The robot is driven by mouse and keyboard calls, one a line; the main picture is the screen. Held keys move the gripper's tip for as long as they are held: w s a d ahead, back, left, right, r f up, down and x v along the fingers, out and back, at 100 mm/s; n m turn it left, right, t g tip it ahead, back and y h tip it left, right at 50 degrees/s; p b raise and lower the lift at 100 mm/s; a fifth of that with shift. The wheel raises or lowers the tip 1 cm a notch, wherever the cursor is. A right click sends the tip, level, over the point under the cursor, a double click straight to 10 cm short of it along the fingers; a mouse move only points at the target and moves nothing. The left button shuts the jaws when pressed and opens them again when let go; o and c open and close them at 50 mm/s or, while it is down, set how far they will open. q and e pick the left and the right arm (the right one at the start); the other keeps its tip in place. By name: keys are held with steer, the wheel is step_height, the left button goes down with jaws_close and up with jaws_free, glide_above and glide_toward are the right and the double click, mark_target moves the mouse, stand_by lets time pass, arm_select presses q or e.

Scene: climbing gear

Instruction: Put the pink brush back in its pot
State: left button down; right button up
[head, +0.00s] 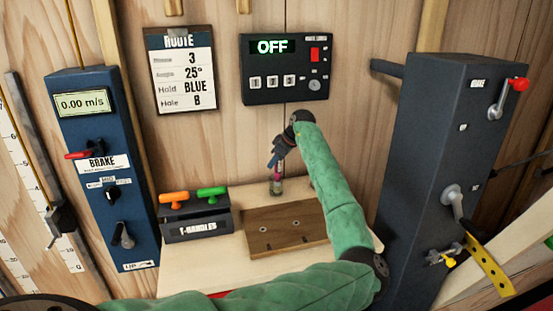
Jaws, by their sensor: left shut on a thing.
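My left gripper (274,160) is at the back of the pale shelf, pointing down, with its arm reaching in from the lower left and bending back at the right. It is shut on the pink brush (275,172), which shows as a small, roughly upright strip below the fingers. A small clear-looking pot (276,188) stands on the shelf directly under it. The brush's lower end is at the pot's mouth or inside it; it is too small to tell which. The fingers hide the brush's upper part. My right gripper is out of view.
A wooden board (262,238) lies in front of the pot. A T-handles holder (198,225) with orange and green handles stands at left. A blue brake panel (100,150) and a dark box with levers (425,170) flank the shelf. An OFF display panel (285,68) hangs behind.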

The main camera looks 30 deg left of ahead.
arm_select(q)
steer(key=shift+s+a+f, duration=0.1)
steer(key=shift+a+f, duration=0.15)
